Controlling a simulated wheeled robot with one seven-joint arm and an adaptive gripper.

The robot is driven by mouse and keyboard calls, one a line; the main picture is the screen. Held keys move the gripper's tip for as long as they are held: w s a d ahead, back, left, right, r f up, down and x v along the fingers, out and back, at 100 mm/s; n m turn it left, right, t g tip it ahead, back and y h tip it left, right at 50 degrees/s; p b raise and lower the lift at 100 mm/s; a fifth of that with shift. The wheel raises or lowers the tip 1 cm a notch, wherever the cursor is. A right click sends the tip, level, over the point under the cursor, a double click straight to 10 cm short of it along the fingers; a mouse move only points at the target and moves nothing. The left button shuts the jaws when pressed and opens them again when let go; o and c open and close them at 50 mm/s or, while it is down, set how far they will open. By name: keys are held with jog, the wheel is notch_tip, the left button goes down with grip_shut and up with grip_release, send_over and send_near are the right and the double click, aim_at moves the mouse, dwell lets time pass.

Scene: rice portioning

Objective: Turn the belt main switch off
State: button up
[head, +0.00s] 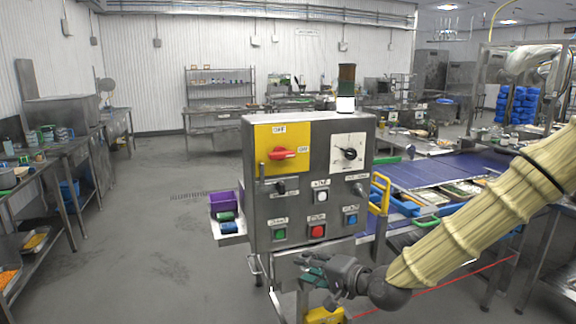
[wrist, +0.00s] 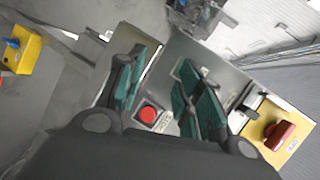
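The belt main switch is a red rotary handle (head: 283,153) on a yellow plate (head: 266,171) at the upper left of the grey control panel (head: 318,140). The handle lies roughly horizontal, with labels above it and to its right that are too small to read surely. In the wrist view the red handle (wrist: 279,135) and its yellow plate (wrist: 263,130) show at lower right. My gripper (head: 309,274) is low in front of the panel's lower edge, well below the switch. In the wrist view my gripper (wrist: 161,60) has its green-padded fingers apart with nothing held.
The panel also carries a black rotary knob (head: 350,154), a red button (head: 317,231), a green button (head: 280,234) and a blue button (head: 351,219). A purple bin (head: 226,202) stands left of the panel. The blue conveyor belt (head: 450,171) is behind right. The floor at left is clear.

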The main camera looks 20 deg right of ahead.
aim_at(285, 156)
notch_tip(285, 156, up, 26)
jog(key=w+d+m+t+y+p, duration=0.1)
jog(key=d+m+t+y+p, duration=0.15)
jog(key=p, duration=0.75)
jog(key=shift+n+t+h, duration=0.25)
jog(key=shift+t+h, duration=0.2)
jog(key=shift+a+p+x, duration=0.15)
jog(key=shift+p+x, duration=0.8)
jog(key=shift+x, duration=1.8)
jog(key=shift+a+p+x, duration=0.15)
jog(key=shift+p+x, duration=0.8)
jog(key=shift+x, duration=1.8)
jog(key=shift+s, duration=0.1)
grip_shut()
